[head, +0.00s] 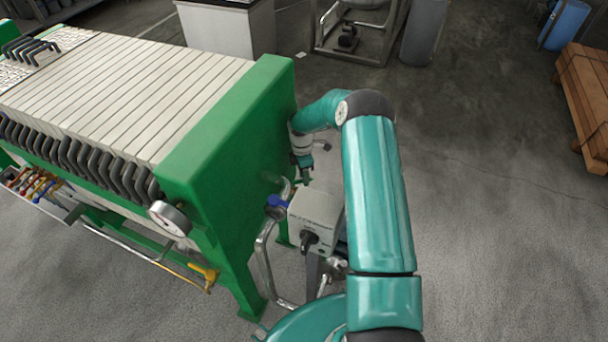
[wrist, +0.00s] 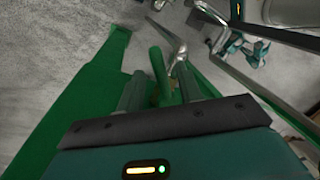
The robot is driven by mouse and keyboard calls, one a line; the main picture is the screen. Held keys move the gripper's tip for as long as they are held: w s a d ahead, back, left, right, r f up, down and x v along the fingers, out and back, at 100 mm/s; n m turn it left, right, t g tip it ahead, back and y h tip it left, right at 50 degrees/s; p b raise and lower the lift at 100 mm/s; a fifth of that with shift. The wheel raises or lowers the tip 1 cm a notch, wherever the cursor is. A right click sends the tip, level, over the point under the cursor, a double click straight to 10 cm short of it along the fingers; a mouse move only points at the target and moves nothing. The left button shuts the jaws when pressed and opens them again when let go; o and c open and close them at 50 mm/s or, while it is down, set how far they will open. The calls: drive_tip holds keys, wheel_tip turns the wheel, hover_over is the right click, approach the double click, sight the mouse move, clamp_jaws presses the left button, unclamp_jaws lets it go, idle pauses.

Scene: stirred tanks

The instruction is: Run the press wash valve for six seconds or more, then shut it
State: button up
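A green lever handle (wrist: 159,72) shows in the wrist view, reaching up between the two fingers of my gripper (wrist: 160,92). The fingers stand apart. The lever lies nearer the left finger, and a gap shows toward the right one; firm contact is not visible. In the head view my gripper (head: 303,172) is beside the outer face of the press's green end plate (head: 235,150), above a metal pipe. The lever is mostly hidden there by my gripper and arm. I cannot see whether water is flowing.
A blue valve handle (head: 277,203) sits on a bent pipe near the end plate. A grey control box (head: 315,207) with a black knob (head: 309,240) stands close below my gripper. A gauge (head: 170,218) and a yellow handle (head: 204,273) are at the press's front.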

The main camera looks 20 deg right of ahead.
wheel_tip(320, 180, up, 7)
drive_tip(key=w, duration=0.1)
drive_tip(key=shift+w+r, duration=0.2)
drive_tip(key=shift+w, duration=0.05)
